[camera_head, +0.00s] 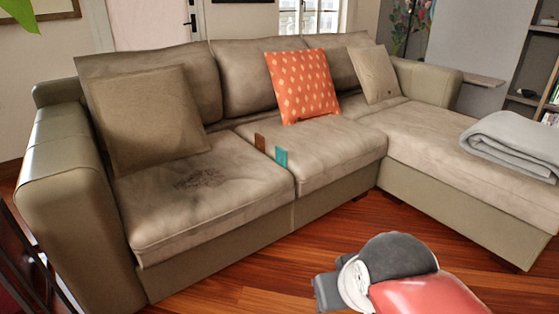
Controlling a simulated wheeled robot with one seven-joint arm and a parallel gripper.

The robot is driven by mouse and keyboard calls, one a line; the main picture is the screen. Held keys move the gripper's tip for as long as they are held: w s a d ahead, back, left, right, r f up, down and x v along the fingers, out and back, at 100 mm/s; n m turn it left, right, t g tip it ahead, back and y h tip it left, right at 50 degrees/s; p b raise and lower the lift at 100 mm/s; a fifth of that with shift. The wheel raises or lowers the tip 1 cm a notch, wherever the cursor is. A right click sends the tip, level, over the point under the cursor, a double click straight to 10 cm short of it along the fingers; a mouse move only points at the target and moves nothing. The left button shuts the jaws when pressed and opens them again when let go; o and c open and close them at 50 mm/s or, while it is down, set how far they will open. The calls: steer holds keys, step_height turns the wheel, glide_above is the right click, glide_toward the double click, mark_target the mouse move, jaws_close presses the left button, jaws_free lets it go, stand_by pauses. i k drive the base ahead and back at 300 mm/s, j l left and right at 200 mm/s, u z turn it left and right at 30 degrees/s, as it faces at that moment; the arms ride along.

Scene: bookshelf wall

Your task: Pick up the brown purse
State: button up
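A small flat brown item (260,142) stands upright at the seam between the two seat cushions of the sofa (325,165). It is the only small brown object I can see and may be the brown purse, but it is too small to be sure. A small teal item (281,157) stands just in front and to its right, with a narrow gap between. My arm shows at the lower right edge, in grey, white and red, well short of the brown item. I cannot make out my gripper's fingers.
An orange patterned pillow (302,86) leans on the backrest behind the small items. A beige pillow (147,118) stands left, another (374,74) right. A folded grey blanket (514,143) lies on the chaise. Wooden floor (255,275) in front of the sofa is clear.

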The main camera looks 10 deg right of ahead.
mark_target(260, 140)
steer(key=i+l+u, duration=0.3)
steer(key=i+l, duration=0.25)
steer(key=i, duration=0.3)
steer(key=i+l+u, duration=0.3)
steer(key=i+l, duration=0.4)
steer(key=i+l+u, duration=0.3)
steer(key=i+l, duration=0.45)
steer(key=l, duration=0.15)
